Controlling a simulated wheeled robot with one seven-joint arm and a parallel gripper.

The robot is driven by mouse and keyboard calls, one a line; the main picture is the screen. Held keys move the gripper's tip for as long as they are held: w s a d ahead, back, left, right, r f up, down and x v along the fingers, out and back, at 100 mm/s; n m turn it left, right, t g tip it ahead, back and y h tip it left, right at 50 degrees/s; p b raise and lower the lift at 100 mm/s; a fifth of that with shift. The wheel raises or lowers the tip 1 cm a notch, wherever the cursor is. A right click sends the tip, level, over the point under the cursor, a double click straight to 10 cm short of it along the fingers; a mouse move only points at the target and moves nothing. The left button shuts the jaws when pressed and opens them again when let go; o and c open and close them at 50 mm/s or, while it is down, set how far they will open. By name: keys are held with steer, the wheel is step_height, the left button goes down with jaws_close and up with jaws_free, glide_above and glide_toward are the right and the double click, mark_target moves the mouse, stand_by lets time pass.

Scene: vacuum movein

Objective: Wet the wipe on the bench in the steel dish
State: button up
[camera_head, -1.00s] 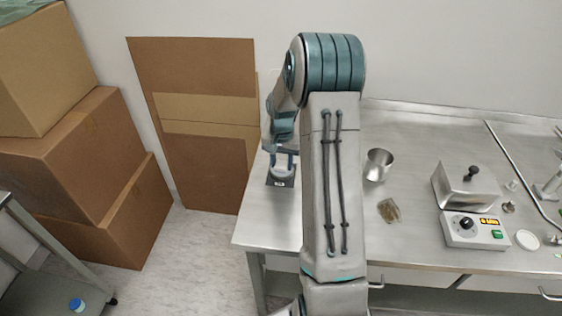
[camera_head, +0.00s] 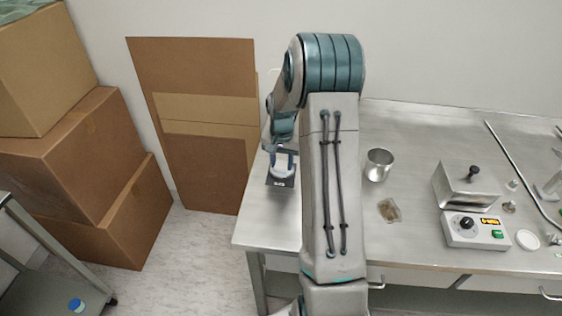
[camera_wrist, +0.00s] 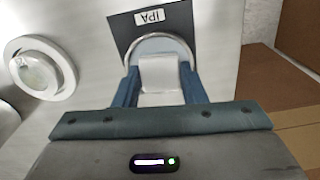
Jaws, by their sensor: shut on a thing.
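My gripper (camera_wrist: 160,88) is shut on a white folded wipe (camera_wrist: 161,72), which shows between the two blue fingers in the wrist view. The steel dish (camera_wrist: 160,39) stands on a dark mat labelled IPA (camera_wrist: 122,28), and its rim shows just past the wipe. The wipe is over or inside the dish; whether it touches liquid I cannot tell. In the head view my gripper (camera_head: 283,163) is at the mat (camera_head: 281,183) on the left end of the steel bench. The lower part of the dish is hidden behind the wipe and fingers.
A round white-rimmed piece (camera_wrist: 42,68) lies left of the mat in the wrist view. On the bench (camera_head: 420,235) are a steel beaker (camera_head: 378,165), a small clear tray with brown contents (camera_head: 389,210) and a control box (camera_head: 474,231). Cardboard boxes (camera_head: 75,155) stand left.

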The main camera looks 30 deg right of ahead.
mark_target(281, 165)
steer(key=shift+r+p, duration=2.15)
steer(key=shift+r, duration=1.35)
steer(key=shift+a+f, duration=0.1)
